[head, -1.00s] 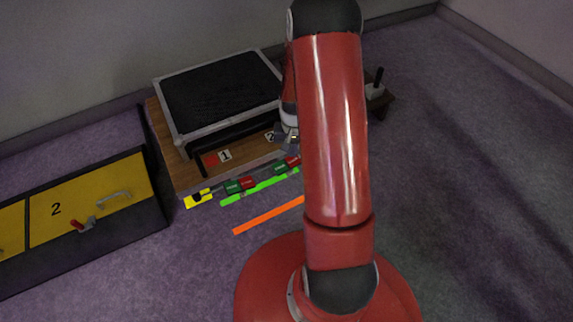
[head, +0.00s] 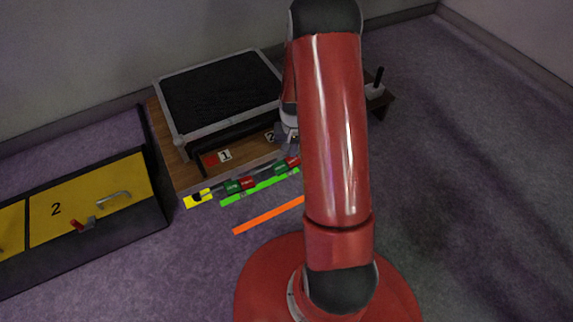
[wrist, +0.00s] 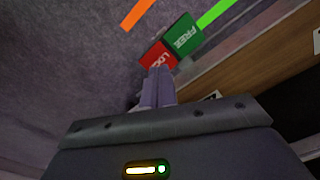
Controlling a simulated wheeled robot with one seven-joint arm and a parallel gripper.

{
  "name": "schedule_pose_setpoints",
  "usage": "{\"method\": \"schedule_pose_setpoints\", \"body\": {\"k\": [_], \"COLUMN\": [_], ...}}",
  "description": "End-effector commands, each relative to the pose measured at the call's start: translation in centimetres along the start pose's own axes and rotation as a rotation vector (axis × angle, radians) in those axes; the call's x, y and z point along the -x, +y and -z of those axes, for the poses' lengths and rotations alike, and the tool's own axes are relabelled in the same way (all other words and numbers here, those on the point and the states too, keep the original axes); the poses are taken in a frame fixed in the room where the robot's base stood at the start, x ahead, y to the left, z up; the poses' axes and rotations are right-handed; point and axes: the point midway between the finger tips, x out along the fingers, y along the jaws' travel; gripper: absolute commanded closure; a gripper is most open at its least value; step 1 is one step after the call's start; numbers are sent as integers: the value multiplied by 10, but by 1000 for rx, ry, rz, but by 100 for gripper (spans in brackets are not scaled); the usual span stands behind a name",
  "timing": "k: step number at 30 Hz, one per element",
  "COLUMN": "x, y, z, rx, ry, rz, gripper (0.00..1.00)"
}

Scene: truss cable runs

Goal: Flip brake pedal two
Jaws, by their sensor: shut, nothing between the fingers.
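Brake pedal two shows in the head view as a green plate (head: 280,168) and a red plate (head: 292,161) at the front of the wooden platform. In the wrist view its red half (wrist: 153,53), marked LOCK, and green half (wrist: 184,37), marked FREE, lie just beyond my fingertips. My gripper (wrist: 160,70) is shut and empty, its tips overlapping the lower edge of the red half. I cannot tell whether they touch it. In the head view my gripper (head: 287,150) is just above pedal two, partly hidden by my arm. Brake pedal one (head: 240,184) is to its left.
The wooden platform (head: 186,179) carries a black-topped, grey-framed box (head: 220,92). A yellow cabinet (head: 85,200) with a handle stands at left. Green (head: 245,193) and orange (head: 268,215) strips lie on the floor in front. A black lever (head: 379,77) stands at right.

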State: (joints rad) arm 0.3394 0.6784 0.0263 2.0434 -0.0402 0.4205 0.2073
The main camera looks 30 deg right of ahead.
Motion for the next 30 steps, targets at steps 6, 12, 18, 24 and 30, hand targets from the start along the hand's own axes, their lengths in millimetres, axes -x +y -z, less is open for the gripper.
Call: {"method": "schedule_pose_setpoints", "body": {"k": [6, 12, 18, 24, 30], "x": [-4, -7, -10, -13, -16], "y": [0, 0, 0, 0, 0], "z": [0, 0, 0, 0, 0], "rx": [0, 0, 0, 0, 0], "ry": [0, 0, 0, 0, 0], "rz": [0, 0, 0, 0, 0], "gripper": [100, 100, 100, 100, 100]}}
